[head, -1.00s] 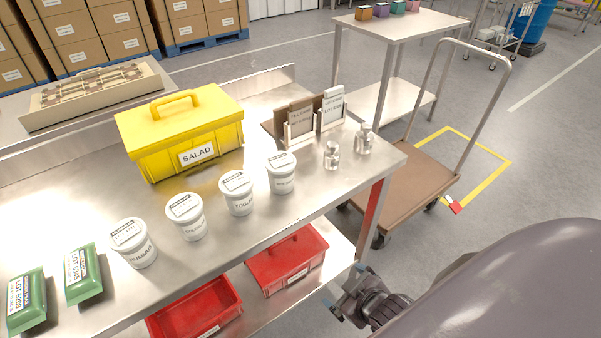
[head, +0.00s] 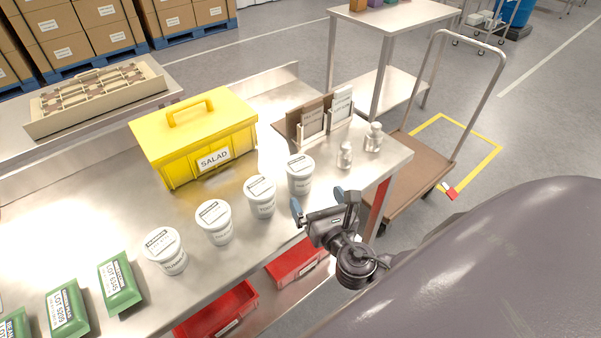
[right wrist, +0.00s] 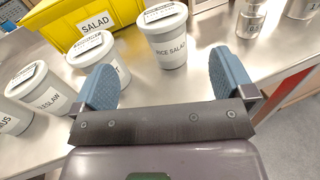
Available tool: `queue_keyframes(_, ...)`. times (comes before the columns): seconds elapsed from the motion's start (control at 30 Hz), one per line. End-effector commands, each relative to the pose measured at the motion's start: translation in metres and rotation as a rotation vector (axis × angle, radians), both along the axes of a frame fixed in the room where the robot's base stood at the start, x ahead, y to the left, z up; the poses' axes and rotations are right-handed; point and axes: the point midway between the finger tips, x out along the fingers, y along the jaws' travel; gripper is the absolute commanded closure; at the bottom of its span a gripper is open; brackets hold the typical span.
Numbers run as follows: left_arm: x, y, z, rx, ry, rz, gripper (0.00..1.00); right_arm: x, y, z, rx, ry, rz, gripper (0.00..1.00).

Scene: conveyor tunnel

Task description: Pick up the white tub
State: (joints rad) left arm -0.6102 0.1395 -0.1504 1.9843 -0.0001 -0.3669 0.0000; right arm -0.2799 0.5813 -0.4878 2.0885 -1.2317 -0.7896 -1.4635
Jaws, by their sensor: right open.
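Several white lidded tubs stand upright in a row on the steel table. From left to right in the head view they are a first tub (head: 167,252), a second tub (head: 215,223), a third tub (head: 261,197) and the rightmost tub (head: 300,175). In the right wrist view the rightmost tub (right wrist: 168,46) reads "RICE SALAD" and appears beyond and between the open fingers. My right gripper (head: 318,203) is open and empty at the table's front edge, just in front of that tub and apart from it. My left gripper is not in view.
A yellow SALAD box (head: 197,140) stands behind the tubs. Weights (head: 373,138) and a card holder (head: 312,122) stand to the right. Green packets (head: 119,283) lie at left. Red bins (head: 296,262) sit below. A cart (head: 420,170) stands right of the table.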

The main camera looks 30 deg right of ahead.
Motion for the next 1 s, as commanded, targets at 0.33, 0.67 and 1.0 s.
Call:
queue_keyframes(0.33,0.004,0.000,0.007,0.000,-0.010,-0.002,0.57,0.037,-0.006,0.004,-0.078,-0.010,0.018,0.00)
queue_keyframes(0.67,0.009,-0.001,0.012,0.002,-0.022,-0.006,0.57,0.061,-0.012,0.003,-0.075,-0.008,0.017,0.00)
queue_keyframes(1.0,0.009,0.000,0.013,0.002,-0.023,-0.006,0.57,0.100,-0.026,0.002,-0.074,-0.009,0.017,0.00)
